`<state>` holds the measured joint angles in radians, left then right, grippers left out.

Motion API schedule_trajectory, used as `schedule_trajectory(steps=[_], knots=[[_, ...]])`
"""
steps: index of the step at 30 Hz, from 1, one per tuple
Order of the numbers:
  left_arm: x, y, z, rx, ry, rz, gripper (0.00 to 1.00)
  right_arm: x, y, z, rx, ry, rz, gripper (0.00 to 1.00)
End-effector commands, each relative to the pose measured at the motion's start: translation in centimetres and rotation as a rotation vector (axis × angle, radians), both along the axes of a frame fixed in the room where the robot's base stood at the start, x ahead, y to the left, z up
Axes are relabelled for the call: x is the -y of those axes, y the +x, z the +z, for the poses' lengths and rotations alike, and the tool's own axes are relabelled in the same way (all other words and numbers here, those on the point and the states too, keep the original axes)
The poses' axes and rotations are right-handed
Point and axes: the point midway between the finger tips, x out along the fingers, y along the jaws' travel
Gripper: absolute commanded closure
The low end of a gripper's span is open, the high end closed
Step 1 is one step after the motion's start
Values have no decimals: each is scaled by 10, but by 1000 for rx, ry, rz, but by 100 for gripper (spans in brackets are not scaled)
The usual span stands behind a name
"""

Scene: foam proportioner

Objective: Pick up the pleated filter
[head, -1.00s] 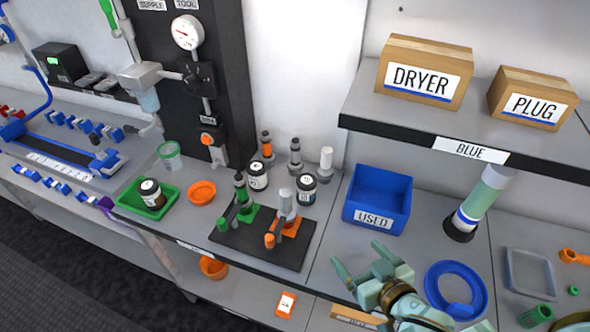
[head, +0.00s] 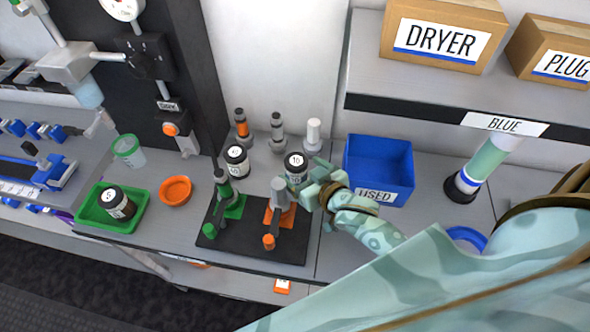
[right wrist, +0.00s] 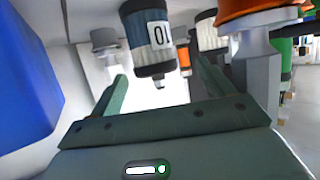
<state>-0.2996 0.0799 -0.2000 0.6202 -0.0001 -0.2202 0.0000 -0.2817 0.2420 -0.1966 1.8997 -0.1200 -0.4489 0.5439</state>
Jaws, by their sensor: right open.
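The cartridge labelled 10 (head: 296,168) has dark caps and stands on the bench behind the orange-based stand. In the right wrist view this cartridge (right wrist: 147,42) shows blue-grey pleated sides and appears upside down. My right gripper (head: 310,182) is open and empty, right beside this cartridge at its front right. In the right wrist view its fingers (right wrist: 160,85) spread towards the cartridge, which is ahead of them with a gap. Another labelled cartridge (head: 236,161), pale with dark caps, stands to the left. My left gripper is not in view.
The black mat (head: 250,243) with green and orange clamp stands is just left of my right gripper. Three small fittings (head: 277,133) stand behind the cartridges. The blue USED bin (head: 378,165) is close on the right. A shelf with boxes (head: 440,40) overhangs the right side.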

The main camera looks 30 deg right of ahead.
Motion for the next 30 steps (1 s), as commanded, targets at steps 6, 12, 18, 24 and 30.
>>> schedule_trajectory(steps=[6,12,18,24,30], knots=[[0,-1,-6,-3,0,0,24,2,20,-9,1,-2,1,20],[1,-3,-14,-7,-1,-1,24,2,48,-22,0,0,1,20],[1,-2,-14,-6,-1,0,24,2,53,-23,-1,1,1,20],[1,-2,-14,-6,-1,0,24,2,53,-22,0,1,1,50],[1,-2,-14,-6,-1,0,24,2,53,-22,0,1,1,70]])
